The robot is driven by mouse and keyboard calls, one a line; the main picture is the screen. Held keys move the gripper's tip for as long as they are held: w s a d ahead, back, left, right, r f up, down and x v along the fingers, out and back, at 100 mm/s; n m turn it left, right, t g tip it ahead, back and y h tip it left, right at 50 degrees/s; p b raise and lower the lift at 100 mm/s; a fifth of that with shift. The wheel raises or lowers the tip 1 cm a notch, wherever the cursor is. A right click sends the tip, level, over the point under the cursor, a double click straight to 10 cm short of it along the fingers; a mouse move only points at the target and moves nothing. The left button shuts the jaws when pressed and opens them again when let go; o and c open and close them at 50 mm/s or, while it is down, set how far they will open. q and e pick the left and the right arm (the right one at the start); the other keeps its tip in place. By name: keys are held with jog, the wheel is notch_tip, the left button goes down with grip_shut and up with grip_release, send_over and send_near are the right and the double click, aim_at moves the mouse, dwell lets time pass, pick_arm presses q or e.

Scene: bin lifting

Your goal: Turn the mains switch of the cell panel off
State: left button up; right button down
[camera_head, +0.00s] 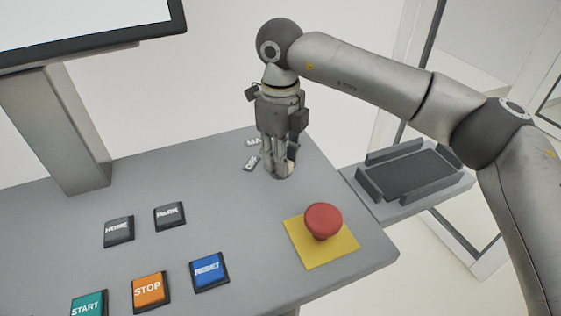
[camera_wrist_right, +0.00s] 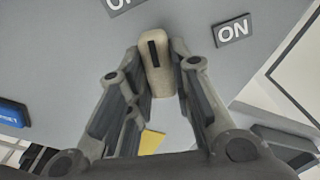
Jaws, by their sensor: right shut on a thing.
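The mains switch is a beige knob (camera_wrist_right: 157,78) with a black pointer line, seen in the right wrist view. The line runs nearly straight up the picture, between the ON label (camera_wrist_right: 233,30) on the right and another label (camera_wrist_right: 122,3) cut off at the top edge. My right gripper (camera_head: 279,164) points down at the far right part of the panel and is shut on the knob, one finger on each side. In the head view the fingers hide most of the knob, and only part of its round base shows. My left gripper is not in view.
A red mushroom button (camera_head: 323,219) on a yellow plate (camera_head: 337,250) stands on the panel (camera_head: 222,182) nearer than the switch. Several push buttons are at the left, including orange STOP (camera_head: 148,291) and blue RESET (camera_head: 209,270). A dark tray (camera_head: 412,174) is at the right.

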jog(key=shift+n+b, duration=0.35)
jog(key=shift+n, duration=0.85)
jog(key=shift+r, duration=0.1)
jog(key=c, duration=1.3)
grip_release()
notch_tip(320, 180, up, 12)
jog(key=shift+f, duration=0.1)
